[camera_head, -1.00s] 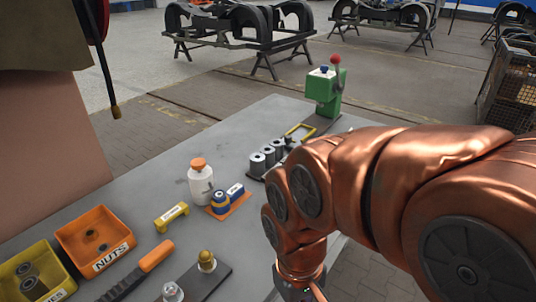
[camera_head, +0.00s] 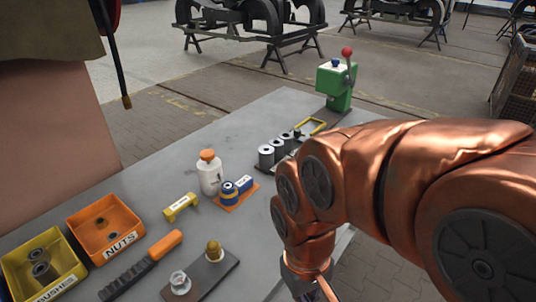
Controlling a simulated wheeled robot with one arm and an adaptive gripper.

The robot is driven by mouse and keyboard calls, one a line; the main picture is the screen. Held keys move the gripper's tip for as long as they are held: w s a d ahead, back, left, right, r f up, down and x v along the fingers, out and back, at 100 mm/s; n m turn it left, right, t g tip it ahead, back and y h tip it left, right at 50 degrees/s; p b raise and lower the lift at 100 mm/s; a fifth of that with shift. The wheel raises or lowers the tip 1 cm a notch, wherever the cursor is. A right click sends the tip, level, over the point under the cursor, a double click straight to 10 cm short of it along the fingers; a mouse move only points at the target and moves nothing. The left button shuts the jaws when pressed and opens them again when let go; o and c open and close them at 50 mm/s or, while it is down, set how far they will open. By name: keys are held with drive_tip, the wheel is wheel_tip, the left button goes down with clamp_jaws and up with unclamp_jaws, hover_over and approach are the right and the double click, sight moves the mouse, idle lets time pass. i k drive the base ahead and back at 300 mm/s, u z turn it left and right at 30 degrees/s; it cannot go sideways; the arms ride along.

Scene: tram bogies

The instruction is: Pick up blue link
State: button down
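A small blue block with a white label (camera_head: 244,184), which looks like the blue link, lies on an orange pad (camera_head: 248,196) in the middle of the grey workbench. A round blue piece (camera_head: 229,194) with an orange band sits beside it on the same pad. A yellow link-like piece (camera_head: 181,207) with a white label lies to the left. My gripper (camera_head: 316,292) is at the bottom edge, to the right of and nearer than the pad, apart from the blue block. Its fingers are mostly cut off, so I cannot see whether it is open.
A white bottle (camera_head: 209,177) with an orange cap stands just behind the pad. Metal cylinders (camera_head: 266,157) and a green press (camera_head: 335,88) stand farther back. An orange nuts bin (camera_head: 103,229), a yellow bushes bin (camera_head: 43,266), an orange-handled tool (camera_head: 164,244) and a dark plate (camera_head: 214,275) are front left.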

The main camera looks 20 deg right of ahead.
sight(246, 182)
drive_tip(key=z, duration=1.3)
drive_tip(key=k, duration=1.15)
drive_tip(key=u, duration=1.55)
